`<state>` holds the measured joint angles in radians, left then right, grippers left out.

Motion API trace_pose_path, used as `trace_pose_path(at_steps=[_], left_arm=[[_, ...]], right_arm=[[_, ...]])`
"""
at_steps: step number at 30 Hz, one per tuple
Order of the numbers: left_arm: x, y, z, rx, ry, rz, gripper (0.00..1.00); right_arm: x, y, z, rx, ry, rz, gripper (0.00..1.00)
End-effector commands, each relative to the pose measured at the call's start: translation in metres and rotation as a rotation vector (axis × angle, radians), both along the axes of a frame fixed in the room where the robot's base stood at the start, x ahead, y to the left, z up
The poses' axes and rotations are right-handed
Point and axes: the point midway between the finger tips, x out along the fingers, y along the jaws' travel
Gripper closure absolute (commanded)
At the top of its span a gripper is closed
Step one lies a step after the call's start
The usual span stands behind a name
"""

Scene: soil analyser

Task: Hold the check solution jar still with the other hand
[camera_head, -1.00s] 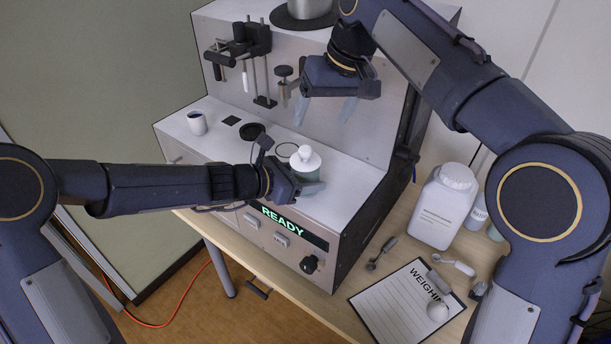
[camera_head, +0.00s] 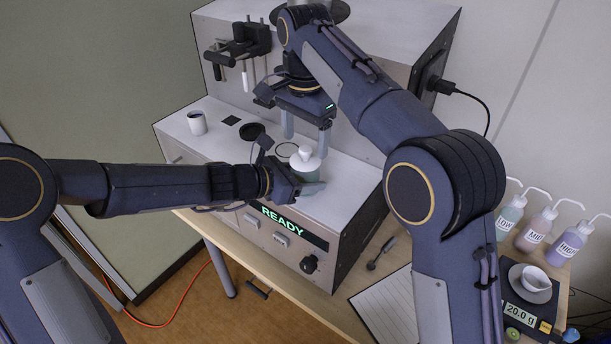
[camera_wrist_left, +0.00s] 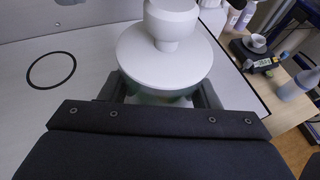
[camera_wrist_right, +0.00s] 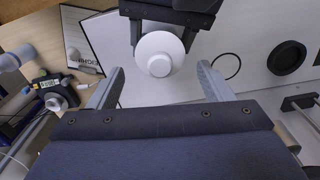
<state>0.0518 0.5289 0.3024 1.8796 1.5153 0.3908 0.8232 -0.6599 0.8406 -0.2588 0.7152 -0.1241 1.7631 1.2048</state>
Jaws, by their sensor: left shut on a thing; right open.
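The check solution jar (camera_head: 305,160) stands on the analyser's white deck, with a white knobbed lid and a greenish body. In the left wrist view its lid (camera_wrist_left: 165,55) is close up, with the body between the jaws. My left gripper (camera_head: 312,186) is shut on the jar's body, low and from the left. My right gripper (camera_head: 307,140) is open and points down just above the jar. In the right wrist view the round lid (camera_wrist_right: 159,54) lies between and beyond its two open fingers. Both fingers look apart from the lid.
The analyser (camera_head: 340,228) shows READY on its front. A white cup (camera_head: 197,123) and a dark round opening (camera_head: 251,131) are left of the jar. A probe holder (camera_head: 240,45) is on the back wall. Wash bottles (camera_head: 535,232) and a scale (camera_head: 530,305) are at right.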

Motion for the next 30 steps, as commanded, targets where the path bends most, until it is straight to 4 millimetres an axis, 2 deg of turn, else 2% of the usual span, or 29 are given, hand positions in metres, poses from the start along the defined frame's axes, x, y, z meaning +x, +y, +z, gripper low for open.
trace_pose_path(at_steps=[1, 9, 22, 29, 30], left_arm=[[-0.002, 0.001, -0.006, 0.006, 0.009, 0.000, 0.71], [-0.002, 0.001, -0.006, 0.007, 0.010, 0.000, 0.71], [-0.002, 0.001, -0.007, 0.007, 0.011, -0.001, 0.71], [-0.002, 0.001, -0.007, 0.008, 0.011, -0.001, 0.71], [-0.002, 0.001, -0.007, 0.008, 0.011, -0.001, 0.71]], right_arm=[[-0.001, -0.001, -0.008, -0.001, 0.002, 0.000, 0.26], [0.000, -0.001, -0.036, 0.000, 0.000, 0.001, 0.26], [0.000, 0.000, -0.043, 0.001, -0.001, 0.001, 0.26], [0.000, 0.000, -0.043, 0.001, -0.001, 0.001, 0.56], [0.000, 0.000, -0.043, 0.001, -0.001, 0.001, 0.38]])
